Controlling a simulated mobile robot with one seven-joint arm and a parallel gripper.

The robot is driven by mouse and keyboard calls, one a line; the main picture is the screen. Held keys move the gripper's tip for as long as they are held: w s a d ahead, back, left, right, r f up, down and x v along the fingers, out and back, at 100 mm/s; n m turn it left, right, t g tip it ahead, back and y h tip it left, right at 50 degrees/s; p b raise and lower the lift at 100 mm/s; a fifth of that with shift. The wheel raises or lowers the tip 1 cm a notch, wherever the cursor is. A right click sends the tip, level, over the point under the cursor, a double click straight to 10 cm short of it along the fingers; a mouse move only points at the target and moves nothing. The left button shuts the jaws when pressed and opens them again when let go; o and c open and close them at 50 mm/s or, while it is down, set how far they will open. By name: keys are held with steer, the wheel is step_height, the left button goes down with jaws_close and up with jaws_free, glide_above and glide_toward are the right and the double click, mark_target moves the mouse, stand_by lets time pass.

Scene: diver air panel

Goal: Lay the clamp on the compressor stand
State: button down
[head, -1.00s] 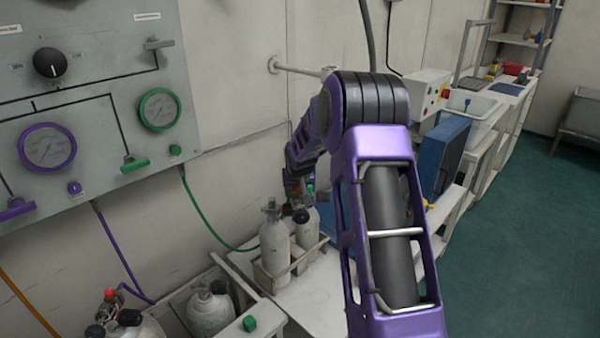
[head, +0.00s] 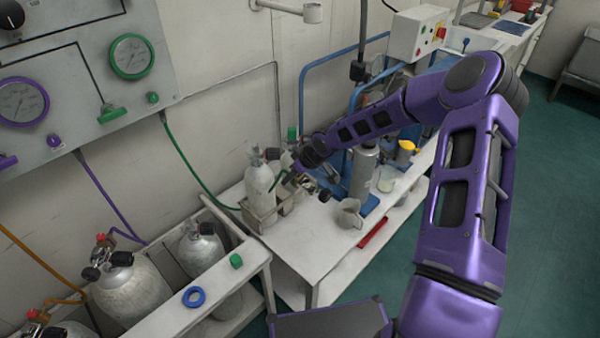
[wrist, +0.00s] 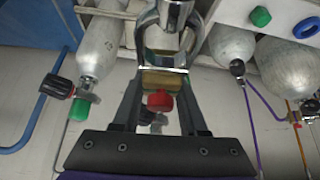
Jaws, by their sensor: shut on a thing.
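My gripper (head: 308,184) hangs above the white stand (head: 320,262), just right of the small cylinder in its rack. In the wrist view my gripper (wrist: 161,88) is shut on the clamp (wrist: 165,66), which shows a bright metal loop, a brass-coloured block between the fingers and a red knob. In the head view only a small part of the clamp (head: 324,195) shows below my gripper; my arm and dark fingers hide the rest. The clamp appears held above the stand top, but I cannot tell the exact gap.
A grey jug (head: 348,214) and a red bar (head: 373,232) are on the stand near my gripper. A grey bottle (head: 363,170) and a glass (head: 387,178) stand behind to the right. The racked cylinder (head: 259,182) is at left. The stand's front left top is bare.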

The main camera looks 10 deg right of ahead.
glide_above(289, 234)
steer(key=s+d, duration=0.1)
steer(key=s, duration=0.1)
steer(key=shift+f, duration=7.1)
steer(key=f+b, duration=0.5)
steer(key=f, duration=0.2)
steer(key=f+b, duration=0.5)
steer(key=f, duration=0.2)
steer(key=shift+w+d+f+b, duration=0.2)
steer(key=shift+f+b, duration=0.05)
steer(key=shift+b, duration=0.1)
steer(key=shift+f, duration=0.15)
